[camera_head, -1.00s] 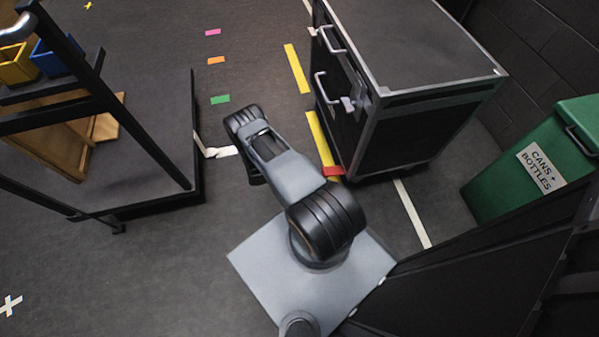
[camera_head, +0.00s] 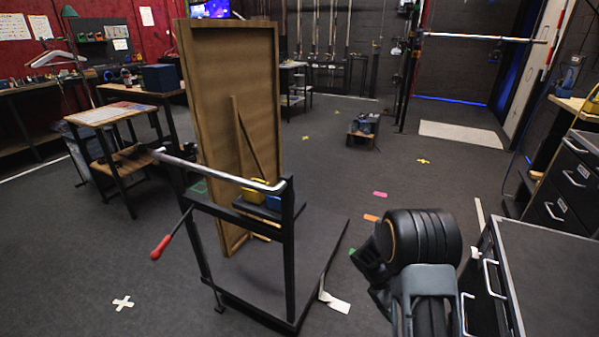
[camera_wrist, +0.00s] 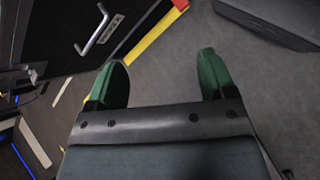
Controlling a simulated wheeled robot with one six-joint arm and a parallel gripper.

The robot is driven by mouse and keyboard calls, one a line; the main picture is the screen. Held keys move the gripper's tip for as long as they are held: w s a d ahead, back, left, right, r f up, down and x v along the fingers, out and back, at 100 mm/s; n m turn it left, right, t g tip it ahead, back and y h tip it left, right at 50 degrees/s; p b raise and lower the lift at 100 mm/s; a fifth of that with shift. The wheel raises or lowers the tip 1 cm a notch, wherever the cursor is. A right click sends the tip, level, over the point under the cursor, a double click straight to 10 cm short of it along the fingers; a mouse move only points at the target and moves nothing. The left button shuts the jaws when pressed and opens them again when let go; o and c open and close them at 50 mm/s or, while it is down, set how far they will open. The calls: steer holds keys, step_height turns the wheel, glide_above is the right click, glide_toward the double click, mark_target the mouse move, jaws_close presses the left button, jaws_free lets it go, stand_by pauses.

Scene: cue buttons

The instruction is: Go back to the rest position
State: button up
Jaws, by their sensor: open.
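My gripper (camera_wrist: 163,80) shows in the wrist view with its two green fingers spread wide apart. Nothing is between them, only grey floor beyond. In the head view my arm rises at the lower right, and its black rounded joint is near the picture's middle right.
A black cart (camera_head: 555,270) with silver handles stands close to the right of my arm. A trolley (camera_head: 262,305) with a silver push bar and a wooden panel (camera_head: 232,110) stands to the left. A handled drawer front (camera_wrist: 85,35) shows in the wrist view. Open floor lies beyond.

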steer(key=s+a+r+m+t+y+p, duration=0.1)
steer(key=s+a+r+t+y+p, duration=0.1)
steer(key=r, duration=1.1)
steer(key=s+a+r+m+t+y+p, duration=0.2)
steer(key=s+a+r+p, duration=0.3)
steer(key=r, duration=0.8)
steer(key=s+a+r+m+t+y+p, duration=0.2)
steer(key=s+a+r+t+p, duration=0.2)
steer(key=r+p, duration=0.4)
step_height(320, 180, up, 5)
steer(key=shift+s+a+r+y+p, duration=0.2)
steer(key=shift+a+y+p, duration=0.1)
steer(key=shift+a+p, duration=0.15)
steer(key=shift+s+a+r+m, duration=0.2)
steer(key=shift+s+r+m, duration=0.1)
steer(key=shift+r, duration=0.05)
steer(key=shift+c, duration=0.2)
